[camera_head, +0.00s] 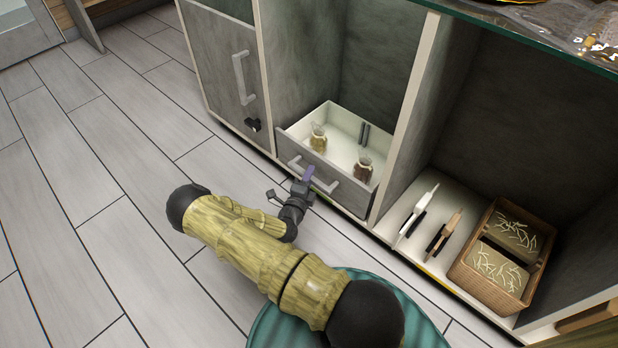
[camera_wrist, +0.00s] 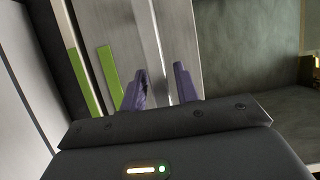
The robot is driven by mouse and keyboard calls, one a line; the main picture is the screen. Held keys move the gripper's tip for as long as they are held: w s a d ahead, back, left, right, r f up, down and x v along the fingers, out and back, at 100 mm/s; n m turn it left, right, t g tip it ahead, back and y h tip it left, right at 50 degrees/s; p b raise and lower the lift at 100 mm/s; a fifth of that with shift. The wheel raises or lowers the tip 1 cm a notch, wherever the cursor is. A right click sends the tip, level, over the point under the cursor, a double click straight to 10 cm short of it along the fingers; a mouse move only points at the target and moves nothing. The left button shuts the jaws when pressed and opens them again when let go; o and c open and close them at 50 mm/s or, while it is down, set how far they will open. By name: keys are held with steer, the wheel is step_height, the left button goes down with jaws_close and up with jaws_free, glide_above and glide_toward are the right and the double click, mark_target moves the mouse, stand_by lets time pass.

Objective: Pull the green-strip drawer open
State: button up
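The low drawer (camera_head: 308,157) has a grey front and a white inside, with two small jars in it. Its front looks about level with the cabinet's upright edges. Green strips (camera_wrist: 109,78) show beside the handle in the wrist view. The drawer's pale bar handle (camera_head: 345,183) also shows in the wrist view (camera_wrist: 150,30), running between my fingers. My gripper (camera_head: 309,174) is at the left part of this handle. In the wrist view, the purple fingers of my gripper (camera_wrist: 162,72) stand apart, one on each side of the bar. I cannot tell whether they touch it.
A grey door (camera_head: 222,65) with a tall handle is to the left. The right compartment holds a wicker basket (camera_head: 470,268) and two upright boards (camera_head: 415,215). Tiled floor (camera_head: 110,200) in front of the cabinet is clear. A dark-edged countertop (camera_head: 530,30) overhangs above.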

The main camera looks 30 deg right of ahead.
jaws_close()
steer(key=shift+a, duration=0.15)
steer(key=s+a+p, duration=0.2)
steer(key=s+a, duration=0.1)
steer(key=a, duration=0.6)
steer(key=s+a+p, duration=0.3)
steer(key=s+a, duration=0.1)
steer(key=a, duration=0.5)
steer(key=shift+a, duration=0.15)
steer(key=shift+f, duration=0.1)
steer(key=shift+o, duration=1.3)
jaws_free()
steer(key=shift+w, duration=0.1)
steer(key=shift+p, duration=0.3)
